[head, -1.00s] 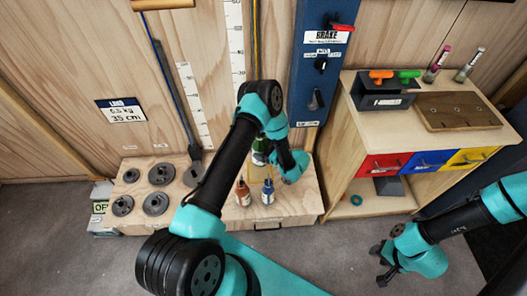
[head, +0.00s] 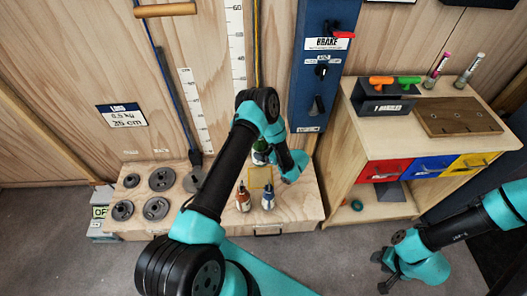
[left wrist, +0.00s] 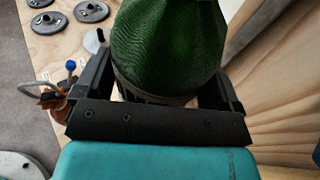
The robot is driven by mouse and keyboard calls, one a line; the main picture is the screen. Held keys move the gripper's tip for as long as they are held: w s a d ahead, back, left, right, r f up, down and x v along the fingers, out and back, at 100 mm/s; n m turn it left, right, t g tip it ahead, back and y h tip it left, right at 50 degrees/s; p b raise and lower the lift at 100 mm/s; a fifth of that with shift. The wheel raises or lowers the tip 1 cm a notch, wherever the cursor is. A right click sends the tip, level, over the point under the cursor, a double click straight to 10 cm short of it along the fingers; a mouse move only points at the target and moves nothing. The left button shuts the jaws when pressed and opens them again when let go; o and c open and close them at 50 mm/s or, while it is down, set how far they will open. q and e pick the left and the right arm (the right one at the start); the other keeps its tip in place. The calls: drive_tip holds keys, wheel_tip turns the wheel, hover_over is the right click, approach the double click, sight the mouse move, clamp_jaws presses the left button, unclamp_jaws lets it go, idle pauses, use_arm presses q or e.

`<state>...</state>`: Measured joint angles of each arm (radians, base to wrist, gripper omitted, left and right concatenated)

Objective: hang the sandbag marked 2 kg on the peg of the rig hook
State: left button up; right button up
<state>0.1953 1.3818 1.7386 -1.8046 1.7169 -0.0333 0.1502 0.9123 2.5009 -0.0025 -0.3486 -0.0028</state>
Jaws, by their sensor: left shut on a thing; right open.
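A green sandbag (left wrist: 168,45) is between the jaws of my left gripper (left wrist: 165,95) in the left wrist view. In the head view only a small part of the green sandbag (head: 260,156) shows beside my left gripper (head: 270,156), above the wooden box. Its marking cannot be read. An orange-brown item (head: 243,198) and a blue one (head: 267,196), perhaps the other sandbags, stand on the box in front. The rig hook and its peg cannot be made out; a yellow rope (head: 257,40) runs down behind my left arm. My right gripper (head: 384,270) is open and empty over the floor.
Several grey weight discs (head: 162,179) lie on the left of the wooden box (head: 300,205). A blue brake panel (head: 318,65) stands behind. A cabinet with coloured drawers (head: 386,169) is at right. A load sign (head: 127,115) is on the wall.

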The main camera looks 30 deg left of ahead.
use_arm(q)
drive_tip(key=shift+w+a, duration=0.6)
drive_tip(key=shift+w, duration=0.3)
drive_tip(key=shift+w+a, duration=0.55)
drive_tip(key=shift+w, duration=0.35)
drive_tip(key=shift+w+a+f, duration=0.35)
drive_tip(key=shift+w, duration=0.15)
drive_tip(key=shift+w, duration=0.1)
drive_tip(key=o, duration=1.6)
drive_tip(key=shift+f, duration=0.1)
drive_tip(key=d+r, duration=0.3)
drive_tip(key=d, duration=1.4)
drive_tip(key=shift+s+r, duration=0.2)
drive_tip(key=shift+s, duration=0.2)
